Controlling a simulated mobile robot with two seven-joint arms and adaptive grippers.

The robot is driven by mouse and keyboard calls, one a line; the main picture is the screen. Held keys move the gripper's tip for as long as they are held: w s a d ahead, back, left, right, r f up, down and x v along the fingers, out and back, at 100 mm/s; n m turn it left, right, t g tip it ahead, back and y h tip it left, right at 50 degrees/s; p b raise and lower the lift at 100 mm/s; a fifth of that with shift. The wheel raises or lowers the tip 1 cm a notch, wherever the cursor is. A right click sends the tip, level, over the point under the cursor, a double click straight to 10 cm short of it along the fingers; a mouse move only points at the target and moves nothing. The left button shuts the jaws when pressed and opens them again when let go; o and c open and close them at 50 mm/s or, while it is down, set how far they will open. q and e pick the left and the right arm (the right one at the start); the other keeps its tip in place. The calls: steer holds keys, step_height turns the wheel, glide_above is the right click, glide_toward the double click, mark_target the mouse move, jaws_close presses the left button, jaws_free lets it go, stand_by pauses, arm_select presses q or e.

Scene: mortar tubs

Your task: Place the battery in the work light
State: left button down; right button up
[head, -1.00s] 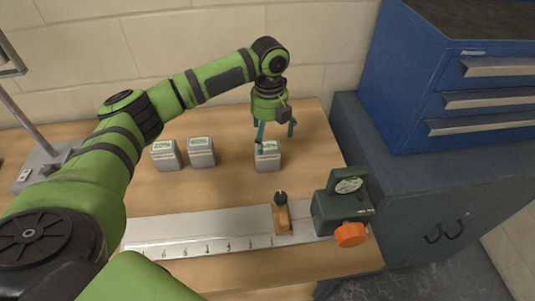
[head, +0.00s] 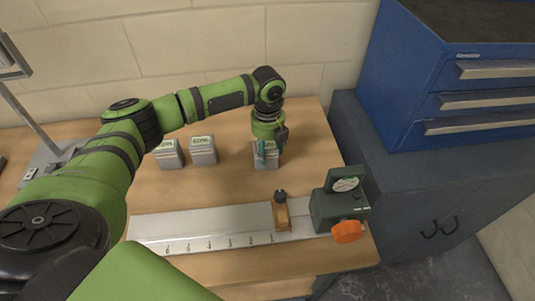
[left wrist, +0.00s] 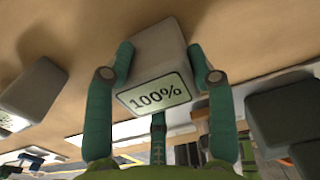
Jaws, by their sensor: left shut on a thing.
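A grey block battery (head: 264,163) stands on the bench at the centre. Its label reads 100% in the left wrist view (left wrist: 150,60). My left gripper (head: 264,150) is over it from above, with fingers shut on its sides (left wrist: 165,75). The battery appears still at bench level. Two other grey batteries stand to the left, one (head: 169,160) with an unclear label and one labelled about 60% (head: 203,157). A grey stand base (head: 48,168) with a pole and a lamp-like head (head: 12,60), seemingly the work light, is at the far left. My right gripper is not in view.
A white scale rail (head: 200,229) lies along the front with an orange-brown slider (head: 282,214). A dark green device (head: 333,210) with an orange knob (head: 347,232) stands at its right end. A blue drawer cabinet (head: 410,80) is at the right. Bench between batteries and rail is clear.

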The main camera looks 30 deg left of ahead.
arm_select(q)
steer(key=shift+a, duration=0.1)
steer(key=shift+r, duration=0.35)
step_height(320, 180, up, 3)
steer(key=shift+w+f+b, duration=0.1)
steer(key=shift+f+b, duration=0.1)
steer(key=shift+b, duration=0.65)
steer(key=s+d+r+b, duration=0.1)
steer(key=d+r+b, duration=0.2)
steer(key=d+r, duration=0.7)
steer(key=s+n, duration=0.5)
steer(key=n, duration=0.9)
steer(key=s+a+f+n, duration=0.1)
steer(key=s+n, duration=0.5)
steer(key=n, duration=0.8)
steer(key=shift+s+a+n, duration=0.25)
steer(key=shift+n, duration=0.05)
steer(key=shift+f, duration=0.1)
